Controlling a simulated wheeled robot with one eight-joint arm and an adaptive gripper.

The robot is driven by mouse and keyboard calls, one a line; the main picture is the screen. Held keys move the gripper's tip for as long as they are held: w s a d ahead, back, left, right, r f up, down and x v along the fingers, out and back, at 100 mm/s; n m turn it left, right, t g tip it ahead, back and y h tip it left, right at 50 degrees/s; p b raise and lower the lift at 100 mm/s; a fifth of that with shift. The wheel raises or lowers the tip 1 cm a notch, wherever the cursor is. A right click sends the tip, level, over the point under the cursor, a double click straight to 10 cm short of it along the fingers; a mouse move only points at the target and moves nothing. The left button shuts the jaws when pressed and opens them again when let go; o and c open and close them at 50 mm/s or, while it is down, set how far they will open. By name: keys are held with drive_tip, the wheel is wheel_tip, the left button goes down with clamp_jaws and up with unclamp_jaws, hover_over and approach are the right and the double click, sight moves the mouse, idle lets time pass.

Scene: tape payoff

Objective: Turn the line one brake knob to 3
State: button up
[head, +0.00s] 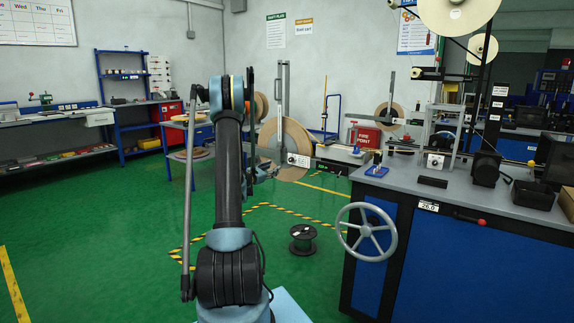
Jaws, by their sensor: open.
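Two pale boxes with dark dials show in the head view. One dial box (298,160) is on the payoff stand with the large brown reel (270,148), on the far side of the floor. The other dial box (435,161) stands on the grey bench at right. The line labels and dial numbers are too small to read, so I cannot tell which is line one. My gripper (264,172) shows small and dark beyond my arm, left of the first dial box and apparently apart from it. It is open, partly hidden by my arm, with nothing visibly held.
The grey bench (455,192) with a handwheel (366,232) on its front fills the right side. A dark spool (302,239) sits on the green floor near yellow-black tape. Shelves (122,100) stand at back left. The left floor is open.

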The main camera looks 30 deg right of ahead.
sight(290, 160)
drive_tip(key=x, duration=1.5)
drive_tip(key=shift+w+d, duration=0.2)
drive_tip(key=shift+d, duration=0.05)
clamp_jaws()
drive_tip(key=shift+a, duration=0.2)
drive_tip(key=shift+d, duration=0.15)
